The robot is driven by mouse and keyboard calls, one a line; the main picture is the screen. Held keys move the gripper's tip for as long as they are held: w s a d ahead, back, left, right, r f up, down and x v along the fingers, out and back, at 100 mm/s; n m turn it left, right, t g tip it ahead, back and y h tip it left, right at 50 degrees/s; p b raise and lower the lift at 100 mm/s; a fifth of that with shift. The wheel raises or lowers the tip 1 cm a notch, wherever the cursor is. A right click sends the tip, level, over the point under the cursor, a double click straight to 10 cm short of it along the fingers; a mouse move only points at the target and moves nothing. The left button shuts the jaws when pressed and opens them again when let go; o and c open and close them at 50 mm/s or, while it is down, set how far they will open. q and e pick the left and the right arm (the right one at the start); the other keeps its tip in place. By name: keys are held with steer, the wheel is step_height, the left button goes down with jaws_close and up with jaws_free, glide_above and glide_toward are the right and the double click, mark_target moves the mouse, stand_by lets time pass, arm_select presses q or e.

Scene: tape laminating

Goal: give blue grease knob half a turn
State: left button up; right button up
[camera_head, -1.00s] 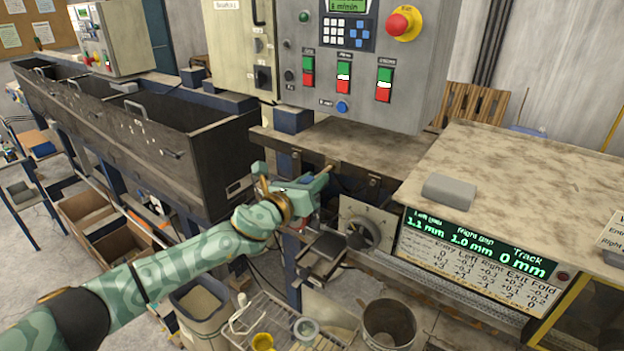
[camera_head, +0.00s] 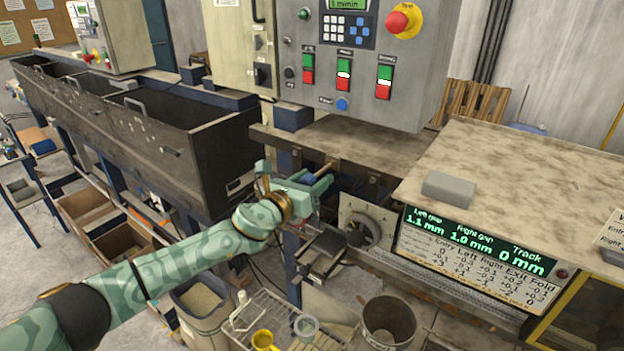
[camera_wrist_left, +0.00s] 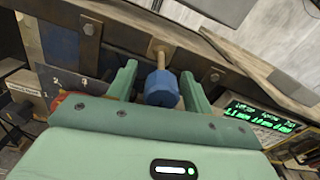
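The blue grease knob (camera_wrist_left: 161,88) is a faceted blue knob on a brass-coloured stem, fixed to the metal rail under the bench edge. In the left wrist view it stands between the two green fingers of my left gripper (camera_wrist_left: 158,84). Gaps show on both sides of the knob, wider on the left, so the fingers are apart from it. In the head view my left gripper (camera_head: 314,184) is at the rail, and a bit of the blue knob (camera_head: 308,178) shows between its fingers. My right gripper is in neither view.
A grey control panel (camera_head: 357,60) hangs above. A dial wheel (camera_head: 368,229) and a lit gap display (camera_head: 475,243) are right of my left gripper. Dark open tanks (camera_head: 150,135) stand to the left. A wire rack (camera_head: 280,318) and a bucket (camera_head: 388,322) are below.

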arm_select(q)
steer(key=shift+r, duration=0.1)
steer(key=shift+s+a, duration=0.15)
steer(key=v, duration=1.6)
